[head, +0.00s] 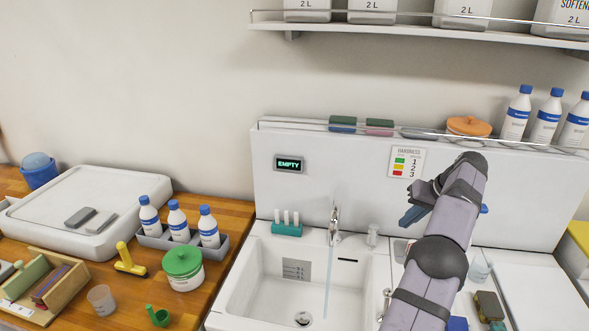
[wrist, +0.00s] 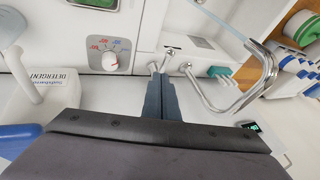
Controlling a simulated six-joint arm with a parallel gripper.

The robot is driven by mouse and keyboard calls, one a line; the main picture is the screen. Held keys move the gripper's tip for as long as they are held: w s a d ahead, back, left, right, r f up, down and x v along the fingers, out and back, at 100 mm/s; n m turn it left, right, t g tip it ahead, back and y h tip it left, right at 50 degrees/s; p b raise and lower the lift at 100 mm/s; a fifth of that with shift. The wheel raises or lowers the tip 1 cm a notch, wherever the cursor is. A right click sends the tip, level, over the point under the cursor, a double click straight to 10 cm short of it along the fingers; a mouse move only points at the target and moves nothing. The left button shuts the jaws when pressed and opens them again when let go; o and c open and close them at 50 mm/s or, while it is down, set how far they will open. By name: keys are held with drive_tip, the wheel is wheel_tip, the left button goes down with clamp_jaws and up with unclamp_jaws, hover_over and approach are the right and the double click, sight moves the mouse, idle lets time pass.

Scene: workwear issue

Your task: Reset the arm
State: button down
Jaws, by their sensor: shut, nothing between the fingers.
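My gripper (head: 413,213) is raised in front of the white back panel, to the right of the sink, with its blue fingers pointing down and left. In the wrist view the two blue fingers (wrist: 161,90) lie together with nothing between them. My grey arm reaches up from the lower edge of the head view and hides part of the counter behind it.
The sink (head: 255,290) has water running from its faucet (head: 335,225). Bottles (head: 178,222) in a grey caddy and a green-lidded tub (head: 183,268) stand left. More bottles (head: 515,115) stand on the panel's ledge. A control knob (wrist: 110,61) shows in the wrist view.

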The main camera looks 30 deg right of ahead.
drive_tip(key=w+a+f+n+g+y, duration=0.1)
drive_tip(key=w+a+f, duration=0.1)
drive_tip(key=a, duration=0.8)
drive_tip(key=w+a+f+n+g, duration=0.1)
drive_tip(key=a+f+g, duration=0.15)
drive_tip(key=a, duration=0.75)
drive_tip(key=w+a+f+n+g+y, duration=0.1)
drive_tip(key=w+a+f, duration=0.1)
drive_tip(key=a, duration=0.8)
drive_tip(key=s+a+f+n+h, duration=0.1)
drive_tip(key=s+a+f+n, duration=0.1)
drive_tip(key=s+a, duration=0.5)
drive_tip(key=s+a+f+n+g+h, duration=0.1)
drive_tip(key=s+a+f+n, duration=0.1)
drive_tip(key=s+a, duration=0.6)
drive_tip(key=a, duration=0.6)
drive_tip(key=shift+a+n, duration=0.35)
drive_tip(key=shift+n, duration=0.05)
drive_tip(key=c, duration=2.4)
unclamp_jaws()
drive_tip(key=shift+s+a+f, duration=0.15)
drive_tip(key=shift+s+f, duration=0.1)
drive_tip(key=shift+s, duration=0.1)
drive_tip(key=shift+c, duration=0.2)
drive_tip(key=o, duration=1)
drive_tip(key=shift+o, duration=0.8)
